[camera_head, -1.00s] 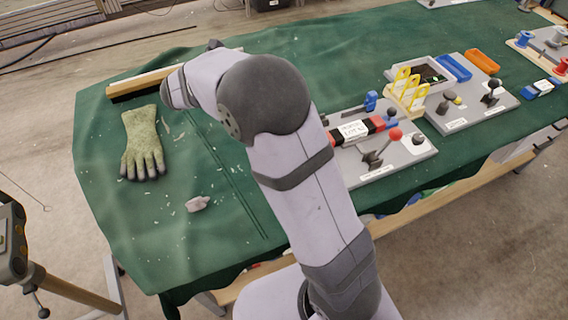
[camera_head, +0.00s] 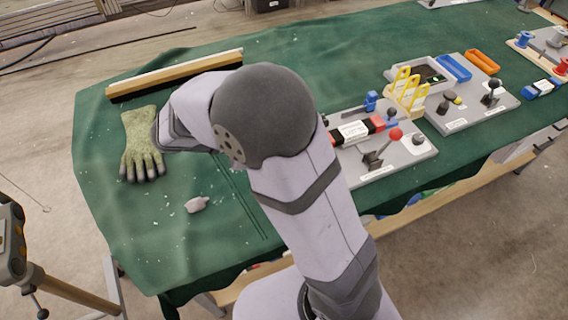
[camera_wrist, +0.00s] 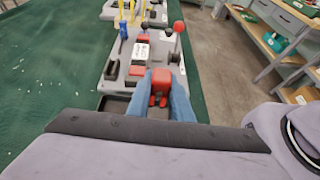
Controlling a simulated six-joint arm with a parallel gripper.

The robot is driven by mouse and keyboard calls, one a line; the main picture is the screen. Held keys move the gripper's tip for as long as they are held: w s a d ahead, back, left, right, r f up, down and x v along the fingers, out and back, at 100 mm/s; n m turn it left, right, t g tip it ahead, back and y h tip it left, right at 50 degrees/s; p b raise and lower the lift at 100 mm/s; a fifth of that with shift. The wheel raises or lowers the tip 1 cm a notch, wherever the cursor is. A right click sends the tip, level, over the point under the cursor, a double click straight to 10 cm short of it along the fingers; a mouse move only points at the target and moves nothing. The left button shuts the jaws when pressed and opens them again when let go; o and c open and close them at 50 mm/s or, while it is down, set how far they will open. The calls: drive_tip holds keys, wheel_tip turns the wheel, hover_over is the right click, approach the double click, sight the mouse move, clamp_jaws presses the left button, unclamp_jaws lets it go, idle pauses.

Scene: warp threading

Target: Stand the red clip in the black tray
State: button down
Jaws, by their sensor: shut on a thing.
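The red clip (camera_wrist: 160,84) is between the blue fingers of my gripper (camera_wrist: 161,98) in the wrist view, and the gripper is shut on it. A dark tray-like surface (camera_wrist: 115,104) shows just left of the fingers at the near end of a grey board, and it looks like the black tray. The clip appears beside and partly over that end of the board; its height above it is hard to tell. In the head view my arm hides the gripper, the clip and this near end of the board.
The grey board (camera_head: 410,152) carries a red-knobbed lever (camera_head: 395,134) and a white-labelled block (camera_head: 355,131). Yellow loops (camera_head: 406,88) stand behind it. A glove (camera_head: 142,140), a brush (camera_head: 175,75) and a pale lump (camera_head: 197,204) lie on the green cloth at left, with free room around.

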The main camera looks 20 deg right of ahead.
drive_tip(key=shift+f, duration=3.15)
drive_tip(key=shift+f, duration=0.1)
drive_tip(key=shift+f, duration=1.75)
drive_tip(key=shift+f, duration=0.15)
drive_tip(key=c, duration=1.6)
unclamp_jaws()
drive_tip(key=shift+r, duration=0.2)
drive_tip(key=b+v, duration=0.1)
drive_tip(key=v, duration=1.1)
